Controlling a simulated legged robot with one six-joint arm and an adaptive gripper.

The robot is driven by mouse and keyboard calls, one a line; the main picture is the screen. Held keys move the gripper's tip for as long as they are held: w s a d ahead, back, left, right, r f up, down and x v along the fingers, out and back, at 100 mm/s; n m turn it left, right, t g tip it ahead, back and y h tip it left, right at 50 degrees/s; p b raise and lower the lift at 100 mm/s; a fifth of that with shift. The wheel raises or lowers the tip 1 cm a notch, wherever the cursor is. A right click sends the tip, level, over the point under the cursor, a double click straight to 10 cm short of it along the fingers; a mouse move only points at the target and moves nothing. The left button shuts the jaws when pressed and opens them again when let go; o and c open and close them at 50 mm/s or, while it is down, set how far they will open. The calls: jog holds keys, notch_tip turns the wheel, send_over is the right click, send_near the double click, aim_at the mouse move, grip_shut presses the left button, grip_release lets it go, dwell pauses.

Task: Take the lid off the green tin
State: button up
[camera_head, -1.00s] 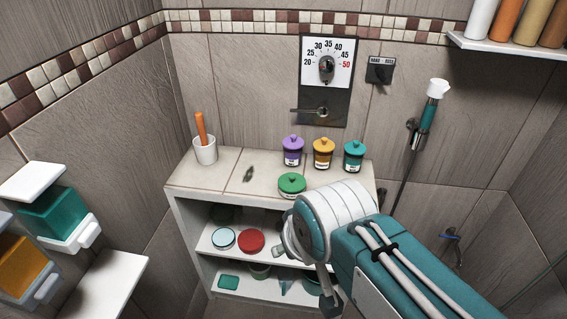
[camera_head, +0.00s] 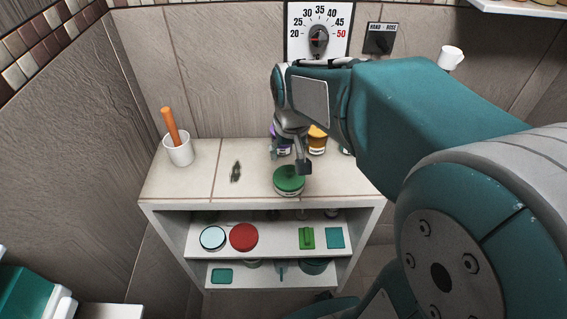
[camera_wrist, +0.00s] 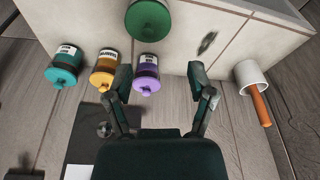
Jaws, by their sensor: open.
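The green tin (camera_head: 288,188) stands on the tiled counter near its front edge, with its green lid (camera_head: 289,175) on top. It also shows at the top edge of the wrist view (camera_wrist: 148,18), partly cut off. My gripper (camera_head: 289,160) points down just above and behind the tin, between it and the jars at the back.
Purple (camera_wrist: 145,74), orange (camera_wrist: 105,70) and teal (camera_wrist: 62,66) lidded jars stand behind the tin. A white cup (camera_head: 179,150) with an orange handle stands at the left. A dark mark (camera_head: 236,171) lies on the counter. Shelves below hold a red lid (camera_head: 244,237) and other items.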

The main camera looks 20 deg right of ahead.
jog(key=g, duration=0.1)
send_near(289, 170)
jog(key=shift+m, duration=0.3)
jog(key=f, duration=0.7)
jog(key=w+f, duration=0.1)
jog(key=f, duration=0.2)
jog(key=shift+w+d+f, duration=0.1)
jog(key=shift+d+f, duration=0.05)
grip_shut()
